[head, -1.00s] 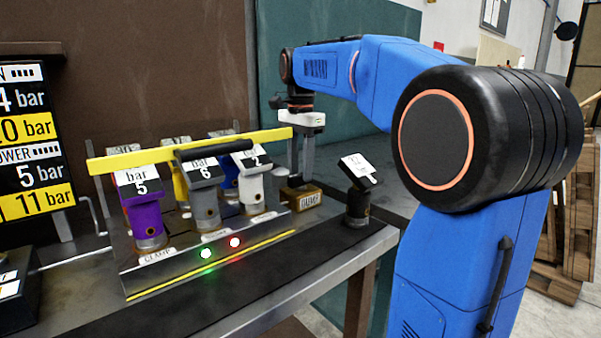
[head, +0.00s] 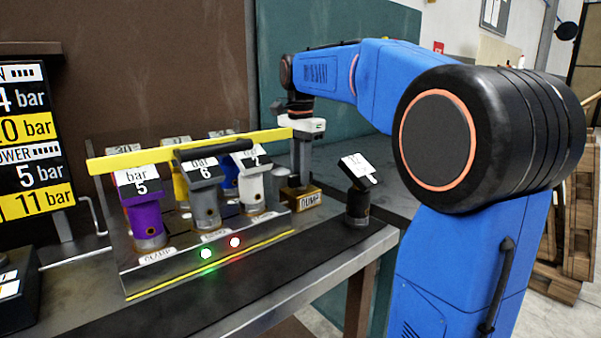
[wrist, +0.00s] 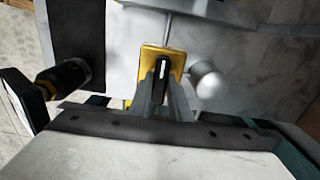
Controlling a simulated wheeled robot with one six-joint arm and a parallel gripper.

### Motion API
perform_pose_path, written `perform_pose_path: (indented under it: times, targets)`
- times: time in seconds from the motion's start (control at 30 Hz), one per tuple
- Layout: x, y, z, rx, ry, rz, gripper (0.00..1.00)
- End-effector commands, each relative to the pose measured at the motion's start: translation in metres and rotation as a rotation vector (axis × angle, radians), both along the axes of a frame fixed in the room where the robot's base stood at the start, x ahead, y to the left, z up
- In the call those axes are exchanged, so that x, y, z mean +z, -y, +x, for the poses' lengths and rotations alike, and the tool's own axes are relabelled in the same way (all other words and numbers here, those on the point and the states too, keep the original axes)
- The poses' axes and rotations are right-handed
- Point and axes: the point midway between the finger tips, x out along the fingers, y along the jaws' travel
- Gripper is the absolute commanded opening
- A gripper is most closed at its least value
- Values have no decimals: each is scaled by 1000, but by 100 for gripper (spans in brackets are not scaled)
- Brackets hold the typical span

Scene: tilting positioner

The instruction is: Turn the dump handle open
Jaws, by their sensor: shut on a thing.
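The dump valve is a small yellow block (head: 308,200) with a DUMP label, at the right end of the valve panel in the head view. It also shows in the wrist view (wrist: 146,92), under my fingertips. My gripper (head: 299,180) points straight down over this block. In the wrist view my gripper (wrist: 161,78) is shut on the dump handle, with its fingers close together.
A black-based valve with a tilted gauge (head: 357,205) stands to the right. Green (head: 206,254) and red (head: 234,242) lamps glow on the panel front.

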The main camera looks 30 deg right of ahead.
Motion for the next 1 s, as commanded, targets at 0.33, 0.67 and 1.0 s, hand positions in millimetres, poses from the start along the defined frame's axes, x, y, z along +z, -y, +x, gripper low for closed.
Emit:
perform_pose_path:
  times: [0.33, 0.67, 1.0]
  targets:
    - [0, 0, 0, 211, 0, 0, 0]
    - [0, 0, 0, 523, 1, 0, 0]
    - [0, 0, 0, 847, 1, 0, 0]
